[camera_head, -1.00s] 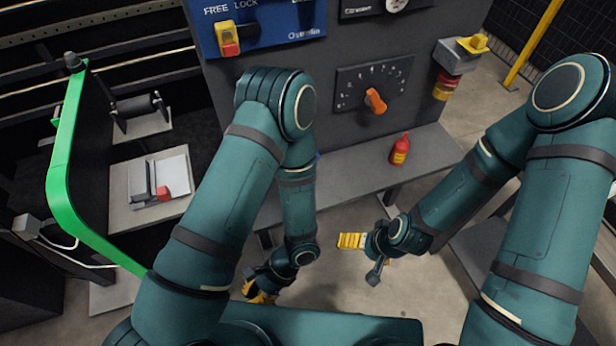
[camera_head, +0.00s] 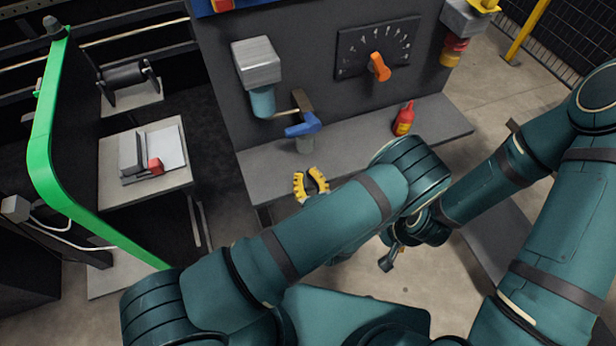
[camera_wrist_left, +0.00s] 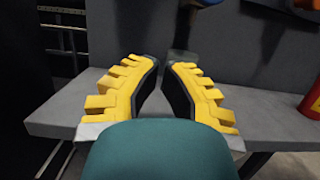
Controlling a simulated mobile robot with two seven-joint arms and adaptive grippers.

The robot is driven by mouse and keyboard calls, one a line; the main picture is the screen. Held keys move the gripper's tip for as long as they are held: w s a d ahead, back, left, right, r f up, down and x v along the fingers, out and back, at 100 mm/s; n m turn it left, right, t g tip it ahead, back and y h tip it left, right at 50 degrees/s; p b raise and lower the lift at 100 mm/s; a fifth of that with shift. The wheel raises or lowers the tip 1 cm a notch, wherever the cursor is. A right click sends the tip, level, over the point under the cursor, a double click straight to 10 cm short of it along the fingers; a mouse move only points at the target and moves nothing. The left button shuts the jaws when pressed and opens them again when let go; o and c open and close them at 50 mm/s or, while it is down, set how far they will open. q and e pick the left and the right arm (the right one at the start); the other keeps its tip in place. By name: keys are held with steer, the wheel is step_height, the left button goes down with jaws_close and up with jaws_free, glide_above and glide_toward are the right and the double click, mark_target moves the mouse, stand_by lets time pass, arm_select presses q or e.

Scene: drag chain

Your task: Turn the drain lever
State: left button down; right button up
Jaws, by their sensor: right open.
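The lever with a blue handle (camera_head: 303,127) sits on a short pipe at the front of the machine, above the grey ledge. A small blue part of it (camera_wrist_left: 208,2) shows at the top edge of the left wrist view. My left gripper (camera_head: 311,174) has yellow fingers, parted and empty, below and apart from the blue handle. In the left wrist view its fingertips (camera_wrist_left: 163,68) lean toward each other with a narrow gap.
A grey ledge (camera_head: 350,143) runs along the machine front, with a red bottle (camera_head: 404,119) on it. A grey box with a teal cup (camera_head: 262,101) hangs left of the lever. An orange dial knob (camera_head: 379,67) is above right. A green-framed guard (camera_head: 45,130) stands left.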

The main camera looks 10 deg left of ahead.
mark_target(302, 125)
arm_select(q)
steer(key=x, duration=0.6)
steer(key=shift+w+a+r, duration=0.2)
steer(key=shift+w+a, duration=0.05)
steer(key=shift+w, duration=0.05)
step_height(302, 125, up, 4)
steer(key=p, duration=0.2)
steer(key=shift+s+d+f+p, duration=0.1)
steer(key=shift+f+p, duration=0.05)
steer(key=shift+p, duration=0.2)
arm_select(e)
steer(key=r, duration=0.2)
steer(key=shift+s+r, duration=0.25)
steer(key=shift+r, duration=0.1)
steer(key=shift+s, duration=0.1)
arm_select(q)
steer(key=shift+m, duration=0.6)
arm_select(e)
steer(key=shift+s+a+r, duration=0.2)
steer(key=shift+s+a, duration=0.05)
steer(key=shift+s, duration=0.5)
